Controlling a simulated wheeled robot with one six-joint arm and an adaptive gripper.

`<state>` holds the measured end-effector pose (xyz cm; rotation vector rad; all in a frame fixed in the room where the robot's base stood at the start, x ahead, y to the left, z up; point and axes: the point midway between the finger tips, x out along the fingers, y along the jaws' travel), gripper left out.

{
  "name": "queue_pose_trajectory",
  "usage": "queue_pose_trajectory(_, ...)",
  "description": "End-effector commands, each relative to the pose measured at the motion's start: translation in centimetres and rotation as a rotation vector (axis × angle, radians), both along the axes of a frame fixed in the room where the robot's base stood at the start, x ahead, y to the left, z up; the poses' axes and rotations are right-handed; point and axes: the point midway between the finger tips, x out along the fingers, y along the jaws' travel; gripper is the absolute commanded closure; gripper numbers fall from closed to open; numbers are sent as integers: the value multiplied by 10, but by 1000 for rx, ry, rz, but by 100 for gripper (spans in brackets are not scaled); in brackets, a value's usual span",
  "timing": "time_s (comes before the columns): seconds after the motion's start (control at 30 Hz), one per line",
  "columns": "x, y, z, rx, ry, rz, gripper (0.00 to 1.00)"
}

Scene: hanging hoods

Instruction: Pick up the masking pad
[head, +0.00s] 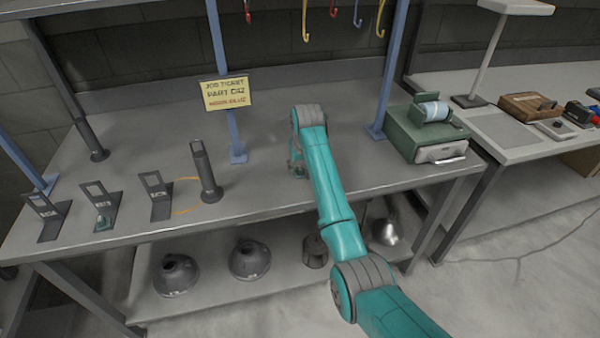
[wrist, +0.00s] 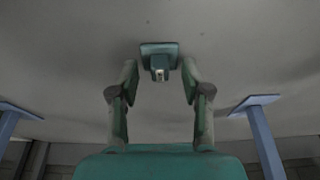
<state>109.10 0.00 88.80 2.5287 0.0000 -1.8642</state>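A small teal block with a square base and a raised, paler knob (wrist: 160,60) lies on the grey bench top in the wrist view; it looks like the masking pad. My gripper (wrist: 159,75) is open. Its two fingers stand left and right of the block, with visible gaps and nothing between the pads. The block sits just beyond the fingertips. In the head view my gripper (head: 297,168) is low over the bench behind my arm, which mostly hides it and the block. A similar small teal piece (head: 103,222) sits at the second bracket on the left.
Several dark brackets (head: 158,196) and a dark upright cylinder (head: 206,172) stand on the left. A yellow job ticket (head: 226,93) hangs on a blue post. A green box (head: 425,133) stands at right. Hoods (head: 249,260) lie on the lower shelf. Hooks (head: 306,20) hang above.

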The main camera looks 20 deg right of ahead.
Motion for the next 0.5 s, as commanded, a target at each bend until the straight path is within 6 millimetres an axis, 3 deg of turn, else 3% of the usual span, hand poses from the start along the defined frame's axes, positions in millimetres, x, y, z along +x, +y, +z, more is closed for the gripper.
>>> queue_pose_trajectory(0.03, 0, 0, 0, 0, 0, 0, 65)
queue_pose_trajectory(0.17, 0, 0, 0, 0, 0, 0, 97)
queue_pose_trajectory(0.2, 0, 0, 0, 0, 0, 0, 100)
queue_pose_trajectory(0.5, 0, 0, 1, 0, 0, 0, 100)
